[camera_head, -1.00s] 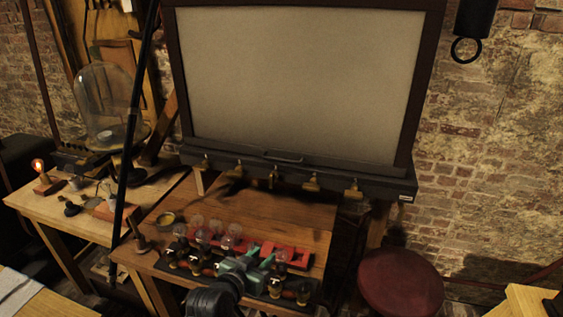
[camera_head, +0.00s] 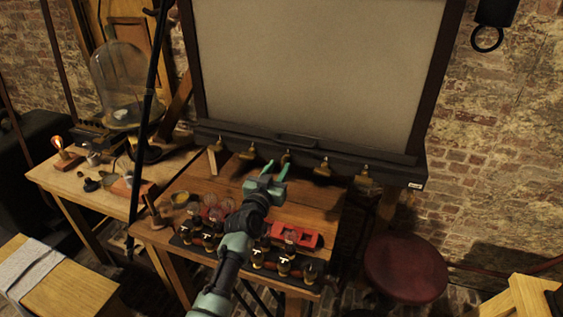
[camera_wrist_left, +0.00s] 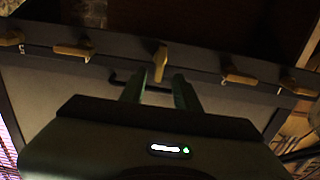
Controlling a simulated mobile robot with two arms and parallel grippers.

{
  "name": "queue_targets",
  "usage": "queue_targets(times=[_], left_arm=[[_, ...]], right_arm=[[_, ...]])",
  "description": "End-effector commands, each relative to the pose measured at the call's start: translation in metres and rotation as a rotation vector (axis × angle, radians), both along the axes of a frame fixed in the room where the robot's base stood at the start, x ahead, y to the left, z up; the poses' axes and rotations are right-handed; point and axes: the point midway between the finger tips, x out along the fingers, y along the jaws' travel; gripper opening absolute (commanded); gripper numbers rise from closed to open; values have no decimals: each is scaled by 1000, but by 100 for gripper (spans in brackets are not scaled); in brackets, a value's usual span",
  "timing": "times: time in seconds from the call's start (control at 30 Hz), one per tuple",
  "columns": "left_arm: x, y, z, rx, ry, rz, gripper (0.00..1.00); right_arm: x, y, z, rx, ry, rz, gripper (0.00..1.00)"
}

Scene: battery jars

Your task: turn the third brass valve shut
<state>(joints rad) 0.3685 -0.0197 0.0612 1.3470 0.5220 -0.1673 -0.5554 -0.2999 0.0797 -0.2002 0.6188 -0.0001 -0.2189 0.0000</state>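Several brass valves sit in a row along a dark rail (camera_head: 340,167) under a big pale panel. The third brass valve (camera_head: 286,154) is the middle one; it also shows in the left wrist view (camera_wrist_left: 160,62), its handle standing across the rail, while its neighbours' handles lie more along it. My left gripper (camera_head: 275,166) reaches up from below to just short of that valve. In the left wrist view its two fingers (camera_wrist_left: 158,88) are apart with nothing between them, and the third valve shows just beyond the tips, roughly centred. My right gripper is not in view.
Below my left arm, a wooden table (camera_head: 190,180) carries several glass jars or bulbs, dark-based fittings and a red block (camera_head: 312,238). A red stool (camera_head: 405,268) stands to the right. A glass dome (camera_head: 120,85) stands on the left bench. A black pole (camera_head: 148,130) rises at left.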

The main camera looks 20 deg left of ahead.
Motion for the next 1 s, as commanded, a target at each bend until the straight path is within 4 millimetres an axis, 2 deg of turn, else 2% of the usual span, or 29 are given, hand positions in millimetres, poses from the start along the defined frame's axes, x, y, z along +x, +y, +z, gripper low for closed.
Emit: queue_targets(times=[0.1,0.23,0.6,0.7,0.73,1.0], left_arm=[[16,-1,1,2,0,-2,32],[26,-1,0,2,0,-1,32],[30,-1,0,1,1,-1,32],[30,-1,0,1,1,-1,4],[30,-1,0,1,1,-1,0],[29,-1,0,9,1,-1,0]], right_arm=[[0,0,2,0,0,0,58],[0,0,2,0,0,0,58],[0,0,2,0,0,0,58],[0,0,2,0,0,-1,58],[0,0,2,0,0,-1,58],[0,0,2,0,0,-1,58]])
